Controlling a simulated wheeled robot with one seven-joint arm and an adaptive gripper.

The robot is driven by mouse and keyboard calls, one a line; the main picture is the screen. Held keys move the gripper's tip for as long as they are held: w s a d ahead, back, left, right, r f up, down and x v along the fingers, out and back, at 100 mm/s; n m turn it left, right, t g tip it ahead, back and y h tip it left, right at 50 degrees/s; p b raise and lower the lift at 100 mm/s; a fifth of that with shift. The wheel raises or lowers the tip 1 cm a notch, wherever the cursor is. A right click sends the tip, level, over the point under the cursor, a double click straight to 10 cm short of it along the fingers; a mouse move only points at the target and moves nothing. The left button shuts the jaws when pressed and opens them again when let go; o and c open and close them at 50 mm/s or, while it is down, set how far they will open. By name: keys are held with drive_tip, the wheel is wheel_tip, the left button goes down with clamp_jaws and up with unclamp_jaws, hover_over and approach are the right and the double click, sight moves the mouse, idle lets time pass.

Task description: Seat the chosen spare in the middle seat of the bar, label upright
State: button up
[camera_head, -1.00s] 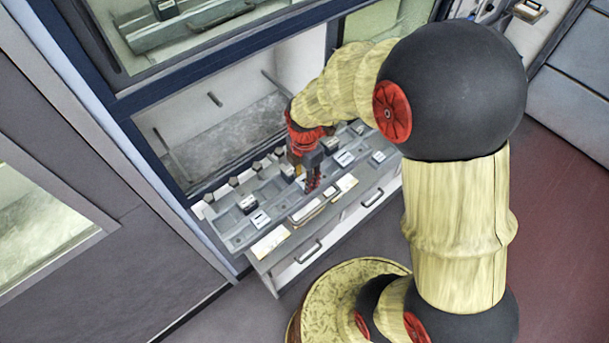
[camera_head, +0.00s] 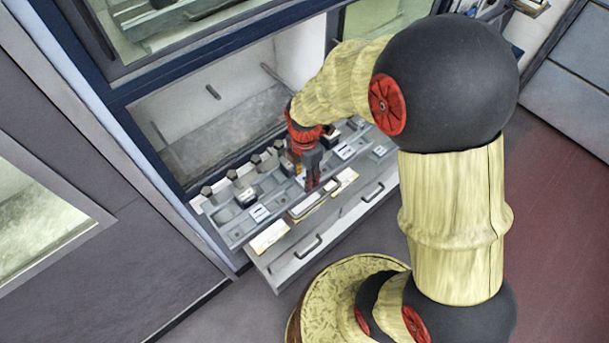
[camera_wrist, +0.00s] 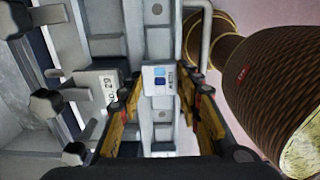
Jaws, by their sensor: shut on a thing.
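My gripper (camera_head: 313,184) is over the middle of the grey bar (camera_head: 233,228), close to its front edge. In the wrist view its two yellow-and-black fingers (camera_wrist: 162,112) stand either side of a pale spare block (camera_wrist: 160,77) and are shut on it. The spare's white label has blue squares, and its print runs sideways in that view. In the head view the fingers hide the spare, and my gripper hides the bar's middle. Whether the spare touches the bar cannot be told.
Dark-topped blocks stand on the bar left (camera_head: 246,197) and right (camera_head: 345,151) of my gripper. Dark knobs (camera_head: 232,174) line its back edge. Pale flat plates (camera_head: 269,237) lie on the ledge in front, above drawers with handles (camera_head: 308,249). Another labelled block (camera_wrist: 105,90) is left of my fingers.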

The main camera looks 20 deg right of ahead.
drive_tip(key=shift+f, duration=0.2)
drive_tip(key=o, duration=1.2)
drive_tip(key=shift+o, duration=0.2)
wheel_tip(320, 180, up, 12)
